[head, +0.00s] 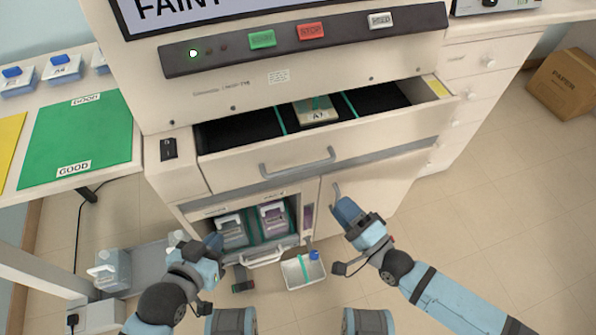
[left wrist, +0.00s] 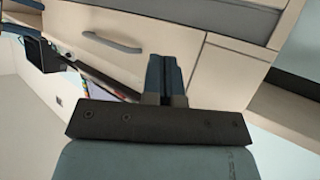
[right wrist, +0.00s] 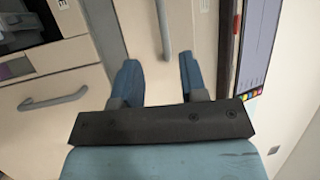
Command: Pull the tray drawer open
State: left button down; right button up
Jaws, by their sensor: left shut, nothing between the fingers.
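The wide upper drawer (head: 330,150) of the machine stands open. Its dark inside has green dividers and holds a pale box marked A1 (head: 316,110). The drawer's grey bar handle (head: 298,164) is on its front, with no gripper on it. My left gripper (head: 216,243) is below and left of that handle, by the open lower compartment; in the left wrist view its fingers (left wrist: 165,78) are together and empty. My right gripper (head: 345,212) is near the upright handle (head: 336,193) of the lower right door. In the right wrist view its fingers (right wrist: 157,75) are apart, with a handle (right wrist: 163,28) beyond their gap.
The lower compartment holds a grey-lidded bin (head: 231,232) and a purple bin (head: 272,219). A small white tray (head: 302,271) is below it. A green GOOD mat (head: 78,135) lies on the left table. A cardboard box (head: 566,83) and open floor are at right.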

aim_at(305, 166)
jog(key=b+x, duration=0.1)
jog(key=x, duration=1.2)
jog(key=shift+w+r, duration=0.2)
jog(key=shift+c, duration=0.4)
grip_shut()
